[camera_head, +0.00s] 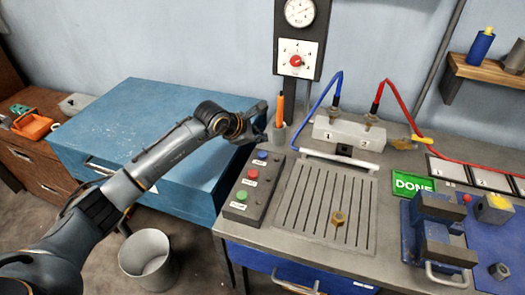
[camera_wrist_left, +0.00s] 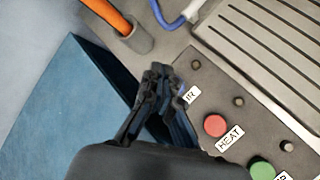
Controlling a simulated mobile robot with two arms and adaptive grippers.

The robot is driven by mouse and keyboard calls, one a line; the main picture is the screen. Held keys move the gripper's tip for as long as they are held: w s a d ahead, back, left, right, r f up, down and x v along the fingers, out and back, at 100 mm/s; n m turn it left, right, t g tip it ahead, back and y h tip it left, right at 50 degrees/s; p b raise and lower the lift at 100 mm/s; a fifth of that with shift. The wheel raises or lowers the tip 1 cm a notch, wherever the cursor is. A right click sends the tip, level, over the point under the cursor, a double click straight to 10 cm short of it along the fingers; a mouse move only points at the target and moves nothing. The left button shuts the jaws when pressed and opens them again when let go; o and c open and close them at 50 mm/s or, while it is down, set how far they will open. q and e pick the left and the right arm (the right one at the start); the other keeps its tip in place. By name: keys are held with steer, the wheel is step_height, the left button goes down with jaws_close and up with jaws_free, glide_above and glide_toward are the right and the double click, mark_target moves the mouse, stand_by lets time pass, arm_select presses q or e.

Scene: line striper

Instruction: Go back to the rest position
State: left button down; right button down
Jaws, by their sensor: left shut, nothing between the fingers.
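My left arm reaches in from the left over the blue cabinet. My left gripper (camera_head: 262,123) is shut and empty, held above the left edge of the grey workbench, beside the orange-handled tool in its cup. In the left wrist view the gripper (camera_wrist_left: 160,75) covers part of the button box (camera_wrist_left: 240,105), including most of its blue button. Whether it touches the box cannot be told. The button box (camera_head: 252,187) has blue, red and green buttons. My right gripper is not in view.
The blue cabinet (camera_head: 130,110) stands left of the workbench. A slotted plate (camera_head: 300,205) holds a brass nut (camera_head: 339,218). A valve block (camera_head: 348,134) with blue and red hoses stands behind. A vise (camera_head: 437,235) is at right, near a green DONE sign (camera_head: 413,184). A bin (camera_head: 146,257) stands on the floor.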

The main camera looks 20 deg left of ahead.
arm_select(q)
step_height(320, 180, up, 3)
steer(key=shift+f+p, duration=0.2)
steer(key=shift+p, duration=0.15)
